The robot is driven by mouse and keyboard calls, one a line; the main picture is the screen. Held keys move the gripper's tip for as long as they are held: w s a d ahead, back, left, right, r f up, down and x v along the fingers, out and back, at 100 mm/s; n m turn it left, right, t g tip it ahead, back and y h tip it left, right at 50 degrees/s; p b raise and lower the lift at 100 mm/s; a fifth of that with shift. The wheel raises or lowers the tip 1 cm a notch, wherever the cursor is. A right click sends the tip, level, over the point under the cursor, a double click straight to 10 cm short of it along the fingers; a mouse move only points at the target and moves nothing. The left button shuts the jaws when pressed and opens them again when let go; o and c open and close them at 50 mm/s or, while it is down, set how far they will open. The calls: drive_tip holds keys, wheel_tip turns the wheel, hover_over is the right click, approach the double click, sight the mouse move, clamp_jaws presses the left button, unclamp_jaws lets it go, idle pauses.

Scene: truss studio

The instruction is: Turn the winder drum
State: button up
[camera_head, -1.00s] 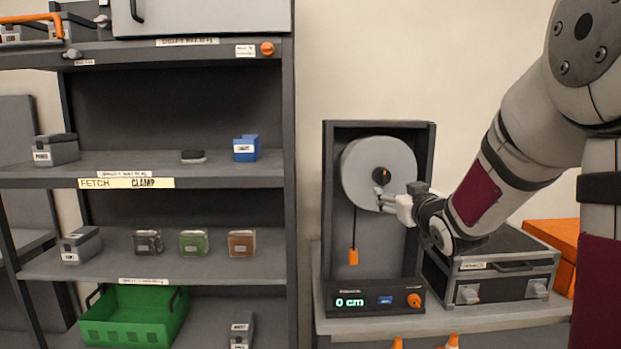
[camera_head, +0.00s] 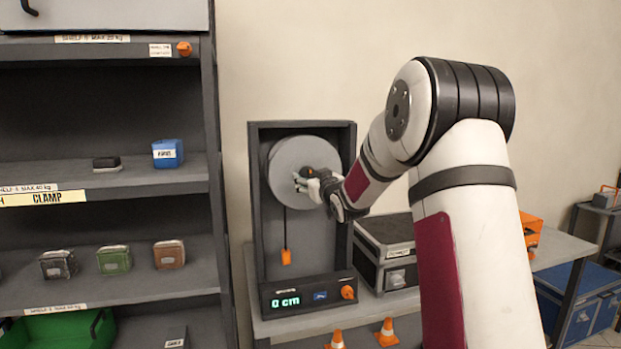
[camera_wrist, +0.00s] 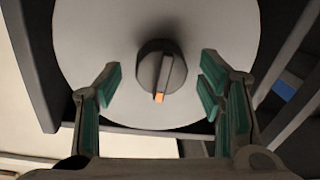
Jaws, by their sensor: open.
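The winder drum (camera_head: 290,165) is a grey disc on the back panel of a dark upright frame (camera_head: 349,140). An orange tag (camera_head: 286,257) hangs on a cord below it, and the display (camera_head: 285,301) at the base reads 0 cm. The drum fills much of the wrist view (camera_wrist: 210,35). Its dark round knob (camera_wrist: 150,65) has a ridge with an orange tip pointing down. My gripper (camera_head: 305,182) is in front of the drum, close to the knob. In the wrist view its green-padded fingers (camera_wrist: 157,88) are open on either side of the knob, apart from it.
The winder stands on a grey table beside a dark case (camera_head: 390,235). A shelf rack (camera_head: 105,285) with small boxes and a green bin (camera_head: 70,328) is at the left. Orange cones (camera_head: 386,333) show at the bottom, and blue cases (camera_head: 580,300) at the right.

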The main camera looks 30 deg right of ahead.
drive_tip(key=shift+w+d, duration=0.1)
drive_tip(key=shift+w, duration=0.45)
clamp_jaws()
drive_tip(key=shift+m, duration=0.3)
drive_tip(key=m+p, duration=0.1)
drive_tip(key=m, duration=0.3)
drive_tip(key=shift+m+h+p, duration=0.3)
drive_tip(key=shift+m+p, duration=0.55)
drive_tip(key=shift+m, duration=1.65)
